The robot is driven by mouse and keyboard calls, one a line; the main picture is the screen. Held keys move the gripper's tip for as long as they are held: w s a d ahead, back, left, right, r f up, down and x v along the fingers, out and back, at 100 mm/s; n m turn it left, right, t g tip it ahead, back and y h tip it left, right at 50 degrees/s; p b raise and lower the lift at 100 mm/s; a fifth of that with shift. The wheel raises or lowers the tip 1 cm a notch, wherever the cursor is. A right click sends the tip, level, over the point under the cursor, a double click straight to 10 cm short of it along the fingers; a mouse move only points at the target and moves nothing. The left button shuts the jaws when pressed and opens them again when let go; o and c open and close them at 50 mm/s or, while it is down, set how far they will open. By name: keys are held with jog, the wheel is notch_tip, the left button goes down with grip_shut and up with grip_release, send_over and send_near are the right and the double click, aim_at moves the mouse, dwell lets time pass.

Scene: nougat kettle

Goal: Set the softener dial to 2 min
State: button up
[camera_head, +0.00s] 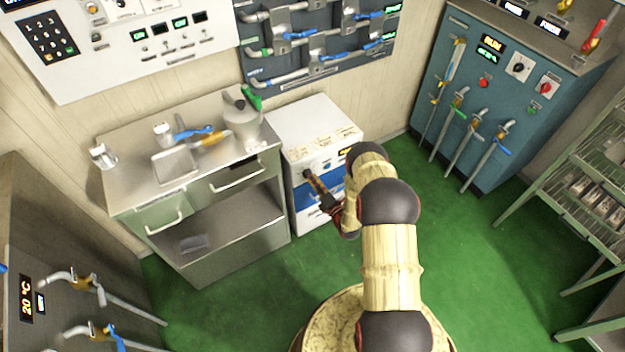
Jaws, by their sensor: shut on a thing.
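The softener appears to be the white cabinet (305,122) with a blue band across its front, right of the steel counter. Small labels and a lit orange display (347,151) run along its upper front edge. My gripper (309,176) is at the left of the cabinet's upper front and is shut on a small dark dial (306,172) there. The gripper and wrist hide part of the front panel. The dial's pointer and its marks are too small to read in the head view.
A steel counter (125,155) with a sink and a steel pot (242,122) stands left of the cabinet. A blue machine (450,90) with several long levers stands at the right, near a wire rack (575,180). Green floor (480,270) is clear around my base.

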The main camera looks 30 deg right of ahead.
jog(key=shift+d, duration=0.1)
jog(key=o, duration=1.2)
jog(key=shift+c, duration=0.2)
jog(key=shift+s, duration=0.1)
jog(key=s, duration=1.1)
jog(key=shift+s+d, duration=0.15)
jog(key=shift+s, duration=0.25)
